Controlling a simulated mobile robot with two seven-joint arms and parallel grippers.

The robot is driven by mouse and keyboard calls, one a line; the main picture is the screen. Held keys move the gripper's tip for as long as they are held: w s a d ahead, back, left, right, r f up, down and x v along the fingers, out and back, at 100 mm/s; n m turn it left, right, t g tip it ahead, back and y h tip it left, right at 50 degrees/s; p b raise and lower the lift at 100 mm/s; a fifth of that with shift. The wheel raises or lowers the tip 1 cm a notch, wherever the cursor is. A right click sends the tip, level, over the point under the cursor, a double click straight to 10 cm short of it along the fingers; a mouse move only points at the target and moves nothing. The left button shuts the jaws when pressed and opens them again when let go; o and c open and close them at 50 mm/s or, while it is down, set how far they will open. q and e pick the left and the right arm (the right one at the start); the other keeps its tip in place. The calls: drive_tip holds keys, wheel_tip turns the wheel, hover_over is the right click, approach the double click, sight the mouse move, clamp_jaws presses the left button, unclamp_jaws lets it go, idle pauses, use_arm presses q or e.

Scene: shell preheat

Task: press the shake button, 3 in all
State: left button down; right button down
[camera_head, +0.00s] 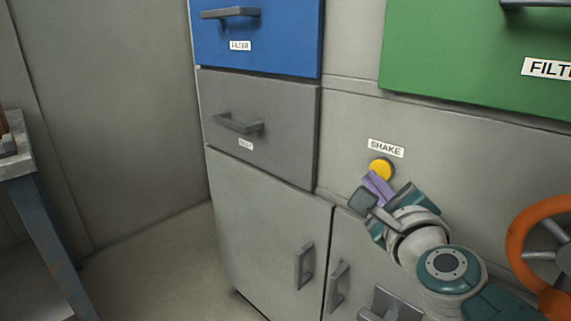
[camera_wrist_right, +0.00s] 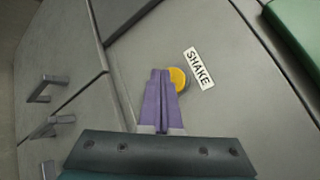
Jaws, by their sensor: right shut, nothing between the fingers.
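The shake button (camera_head: 381,168) is a round yellow knob on the grey panel, right under a white SHAKE label (camera_head: 386,148). My right gripper (camera_head: 371,178) is shut and empty, its purple fingers at the lower left edge of the button in the head view. In the right wrist view the fingertips (camera_wrist_right: 160,73) lie just left of the yellow button (camera_wrist_right: 178,79) and overlap its edge. I cannot tell whether they touch it. My left gripper is in neither view.
A blue drawer (camera_head: 265,35) and a grey drawer (camera_head: 265,125) are left of the button. A green drawer front (camera_head: 470,50) is above right. An orange wheel (camera_head: 517,240) stands at the right edge. A workbench (camera_head: 22,165) is at the far left.

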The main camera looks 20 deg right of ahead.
drive_tip(key=shift+d, duration=0.15)
idle(0.4)
drive_tip(key=shift+w+d, duration=0.2)
drive_tip(key=shift+d, duration=0.05)
drive_tip(key=shift+w+d, duration=0.15)
drive_tip(key=shift+d, duration=0.25)
idle(0.7)
idle(0.3)
drive_tip(key=shift+s+a, duration=0.35)
drive_tip(key=shift+a, duration=0.4)
drive_tip(key=a, duration=0.1)
drive_tip(key=s+a, duration=0.1)
drive_tip(key=a, duration=0.1)
drive_tip(key=s+a, duration=0.1)
drive_tip(key=shift+a, duration=0.35)
